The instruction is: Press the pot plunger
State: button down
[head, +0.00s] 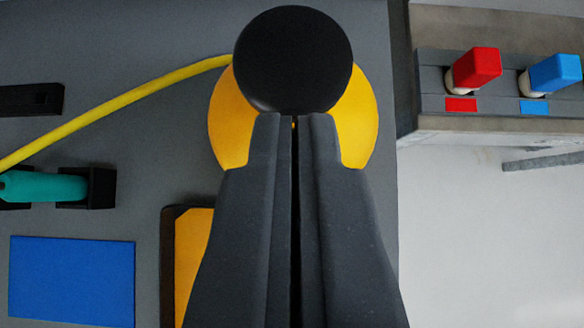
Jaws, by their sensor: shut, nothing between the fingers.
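The pot plunger shows as a round black knob (293,58) above a yellow round pot (232,118) in the upper middle of the head view. My gripper (294,120) is shut and empty. Its dark fingers rise from the bottom edge, and their tips overlap the lower edge of the knob in the picture. I cannot tell whether they touch it. The fingers hide the lower middle of the pot.
A yellow hose (110,107) runs left from the pot. At left are a teal cylinder (42,187) in black holders and a blue panel (72,281). A black-framed yellow piece (190,265) lies below the pot. Red (474,68) and blue (551,74) handles stand at upper right.

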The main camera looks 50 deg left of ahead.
jog(key=shift+v, duration=2.4)
jog(key=shift+w+r, duration=0.15)
jog(key=shift+r, duration=0.05)
jog(key=w+d+r+m+t+h+b, duration=0.1)
jog(key=w+d+r+m+t, duration=0.15)
jog(key=d+r, duration=0.8)
jog(key=w+d+r+m+t+h+b, duration=0.1)
jog(key=d+r+m+t, duration=0.15)
jog(key=d+r, duration=0.8)
jog(key=s+d+r+m+t+h, duration=0.1)
jog(key=s+d+r, duration=0.3)
jog(key=r, duration=0.3)
jog(key=s+d+r+m+t+h+b, duration=0.1)
jog(key=s+d+r, duration=0.3)
jog(key=r, duration=0.4)
jog(key=s+d+r+m+t+h, duration=0.2)
jog(key=s+d+r, duration=0.2)
jog(key=s+r, duration=0.2)
notch_tip(320, 180, up, 2)
jog(key=shift+d+r+m+t+h+b, duration=0.1)
jog(key=shift+d+m+t+h+b, duration=0.2)
jog(key=shift+d+m+h+b, duration=0.1)
jog(key=shift+a, duration=0.1)
